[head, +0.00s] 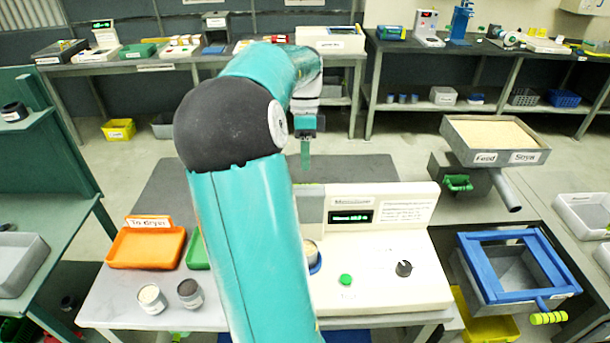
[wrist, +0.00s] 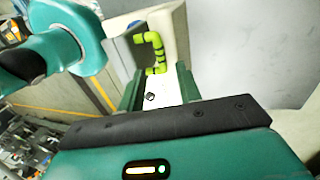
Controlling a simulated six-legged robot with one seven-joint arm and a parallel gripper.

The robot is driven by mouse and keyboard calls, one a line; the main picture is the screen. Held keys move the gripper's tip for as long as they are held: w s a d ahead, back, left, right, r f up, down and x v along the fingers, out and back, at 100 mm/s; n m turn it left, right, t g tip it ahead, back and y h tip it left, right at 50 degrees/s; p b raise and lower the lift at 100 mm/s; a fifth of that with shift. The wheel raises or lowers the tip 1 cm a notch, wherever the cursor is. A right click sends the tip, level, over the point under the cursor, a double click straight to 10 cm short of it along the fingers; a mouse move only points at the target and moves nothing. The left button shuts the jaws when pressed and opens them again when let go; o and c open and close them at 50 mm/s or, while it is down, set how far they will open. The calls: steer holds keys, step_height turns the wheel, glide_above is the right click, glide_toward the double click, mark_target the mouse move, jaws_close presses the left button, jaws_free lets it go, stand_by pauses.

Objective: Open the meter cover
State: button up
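The meter (head: 380,275) is a cream machine on the near table, with a lit display (head: 351,217), a green button (head: 346,280) and a black knob (head: 404,268). My arm hides its left part; a round cup in a blue ring (head: 314,258) shows only partly there, and I cannot make out the cover in the head view. My gripper (head: 306,160) hangs behind the meter's top edge. In the wrist view its two green fingers (wrist: 160,88) are apart, with a white surface visible between them. A yellow-green bent handle (wrist: 155,50) on a pale body appears beyond the fingertips, apparently not gripped.
An orange tray (head: 146,248) and two small cups, one pale (head: 151,298) and one dark (head: 190,292), stand left of my arm. A blue-framed box (head: 510,262) and a feed hopper (head: 495,140) are at the right.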

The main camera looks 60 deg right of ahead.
mark_target(306, 203)
steer(key=x, duration=0.5)
steer(key=shift+f, duration=0.2)
jaws_close()
